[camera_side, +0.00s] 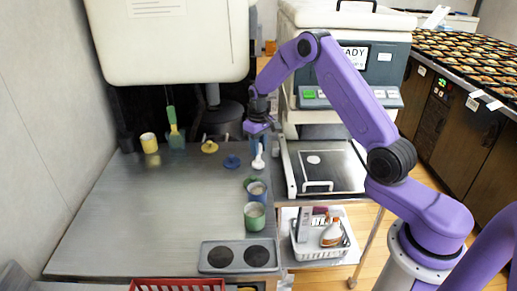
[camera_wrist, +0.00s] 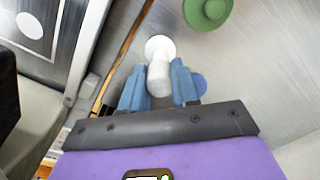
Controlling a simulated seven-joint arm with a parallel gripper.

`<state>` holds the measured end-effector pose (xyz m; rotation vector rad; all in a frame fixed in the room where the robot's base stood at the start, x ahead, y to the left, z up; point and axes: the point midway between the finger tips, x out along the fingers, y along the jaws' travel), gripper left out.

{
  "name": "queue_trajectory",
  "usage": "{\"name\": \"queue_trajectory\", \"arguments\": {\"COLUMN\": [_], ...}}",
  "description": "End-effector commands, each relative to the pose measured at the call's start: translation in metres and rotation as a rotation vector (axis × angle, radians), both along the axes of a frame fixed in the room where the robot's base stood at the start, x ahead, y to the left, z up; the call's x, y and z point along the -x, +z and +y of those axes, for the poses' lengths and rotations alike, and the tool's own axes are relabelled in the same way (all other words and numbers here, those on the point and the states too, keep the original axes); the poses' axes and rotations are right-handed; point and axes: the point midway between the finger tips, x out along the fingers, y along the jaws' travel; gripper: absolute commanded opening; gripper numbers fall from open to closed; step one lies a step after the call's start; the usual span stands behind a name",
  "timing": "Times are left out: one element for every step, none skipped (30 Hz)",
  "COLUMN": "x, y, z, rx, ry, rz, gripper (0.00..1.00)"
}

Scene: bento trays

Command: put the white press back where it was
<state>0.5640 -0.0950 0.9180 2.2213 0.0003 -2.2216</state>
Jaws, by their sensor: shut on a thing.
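The white press (camera_side: 259,161) is between the fingers of my gripper (camera_side: 257,147), near the right edge of the steel table. My gripper is shut on its handle. In the wrist view the white press (camera_wrist: 158,49) shows its round end beyond the blue fingers (camera_wrist: 159,90). I cannot tell whether it touches the table. A blue press (camera_side: 232,161) stands just left of it, and a yellow press (camera_side: 209,146) farther left. A green press (camera_side: 250,182) is in front of it; it also shows in the wrist view (camera_wrist: 207,10).
A grey tray (camera_side: 203,257) with two dark round recesses lies at the table's front. A machine with a flat plate (camera_side: 345,171) stands to the right. The table's left middle is clear.

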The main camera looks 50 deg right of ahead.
Motion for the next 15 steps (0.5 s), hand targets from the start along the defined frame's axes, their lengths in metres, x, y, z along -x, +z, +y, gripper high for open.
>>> {"name": "queue_trajectory", "arguments": {"x": [0.0003,0.0003,0.0002,0.0001,0.0,0.0,0.0,0.0,0.0001,0.0001,0.0002,0.0002,0.0002,0.0003,0.0002], "y": [-0.0063,-0.0081,-0.0093,-0.0095,-0.0092,-0.009,-0.0089,-0.0089,-0.0089,-0.0093,-0.0099,-0.0111,-0.012,-0.0125,-0.0121], "z": [0.0,0.0,0.0,0.0,0.0,0.0,0.0,0.0,0.0,0.0,0.0001,0.0001,0.0001,0.0001,0.0001], "rx": [0.0,0.0,0.0,0.0,0.0,0.0,0.0,0.0,0.0,0.0,0.0,0.0,0.0,0.0,0.0], "ry": [0.0,0.0,0.0,0.0,0.0,0.0,0.0,0.0,0.0,0.0,0.0,0.0,0.0,0.0,0.0], "rz": [0.001,0.0,0.0,-0.001,-0.001,-0.002,-0.002,-0.002,-0.001,-0.001,-0.001,-0.001,-0.001,0.0,-0.001], "gripper": [0.05,0.05,0.05,0.05,0.05,0.05,0.05,0.05,0.05,0.05,0.05,0.05,0.05,0.33,0.46]}}
